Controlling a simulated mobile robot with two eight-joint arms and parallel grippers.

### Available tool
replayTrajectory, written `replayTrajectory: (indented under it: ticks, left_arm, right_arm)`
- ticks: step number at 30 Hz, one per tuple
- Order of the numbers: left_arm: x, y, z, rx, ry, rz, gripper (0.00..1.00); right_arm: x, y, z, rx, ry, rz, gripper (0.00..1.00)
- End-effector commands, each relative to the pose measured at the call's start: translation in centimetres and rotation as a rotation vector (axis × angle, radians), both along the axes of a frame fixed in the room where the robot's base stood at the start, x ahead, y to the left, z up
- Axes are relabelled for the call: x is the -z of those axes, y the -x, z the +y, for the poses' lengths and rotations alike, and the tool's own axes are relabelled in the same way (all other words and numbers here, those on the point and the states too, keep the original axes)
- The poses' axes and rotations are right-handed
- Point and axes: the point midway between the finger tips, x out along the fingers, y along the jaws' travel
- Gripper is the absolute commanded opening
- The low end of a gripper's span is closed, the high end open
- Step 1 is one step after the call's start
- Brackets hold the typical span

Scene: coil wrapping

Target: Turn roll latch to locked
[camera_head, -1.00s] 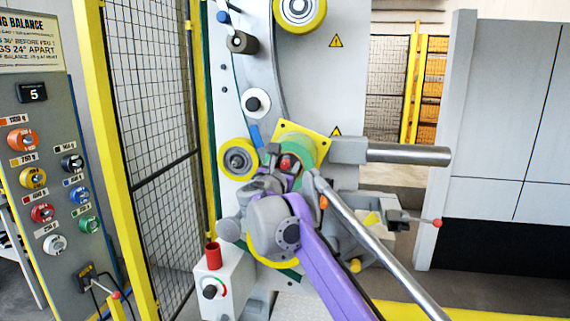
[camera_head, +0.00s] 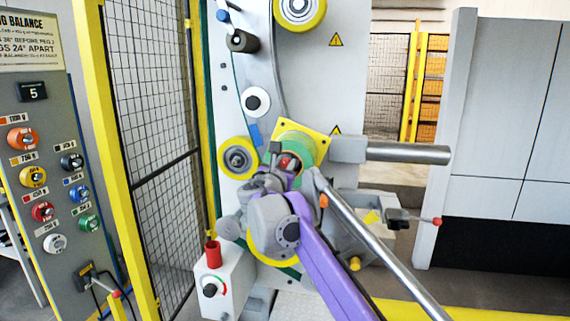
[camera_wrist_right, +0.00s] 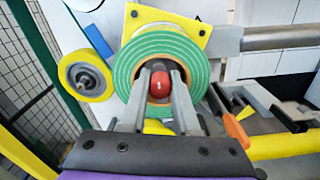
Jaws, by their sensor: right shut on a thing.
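A green ringed roll (camera_head: 311,141) sits against a yellow square plate (camera_head: 318,133) on the machine, and it fills the upper middle of the right wrist view (camera_wrist_right: 130,68). A red round knob (camera_wrist_right: 160,84), which I take for the roll latch, sits at the roll's centre; only a bit of it shows in the head view (camera_head: 287,162). My right gripper (camera_head: 279,166) is at the roll's centre, with its fingers (camera_wrist_right: 158,92) on either side of the red knob, shut on it. The fingers partly hide the roll's core. My left gripper is not in view.
A yellow roller (camera_head: 238,158) is just left of the roll. A grey horizontal bar (camera_head: 410,154) sticks out to the right. A small box with a dial (camera_head: 222,283) stands below left. A mesh fence (camera_head: 155,120) and a weight panel (camera_head: 50,160) are farther left.

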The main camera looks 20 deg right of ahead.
Motion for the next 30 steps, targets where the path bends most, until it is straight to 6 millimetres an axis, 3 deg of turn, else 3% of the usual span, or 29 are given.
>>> replayTrajectory:
  ticks: [11, 24, 30]
  left_arm:
    - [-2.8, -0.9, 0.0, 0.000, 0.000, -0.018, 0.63]
    - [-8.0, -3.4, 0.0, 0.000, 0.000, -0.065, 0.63]
    - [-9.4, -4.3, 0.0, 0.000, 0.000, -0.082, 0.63]
  right_arm:
    - [-0.4, 0.4, -0.6, 0.000, -0.159, -0.122, 0.00]
    - [0.1, 1.2, -1.6, 0.000, -0.489, -0.374, 0.00]
    - [0.7, 1.4, -2.0, -0.001, -0.641, -0.486, 0.00]
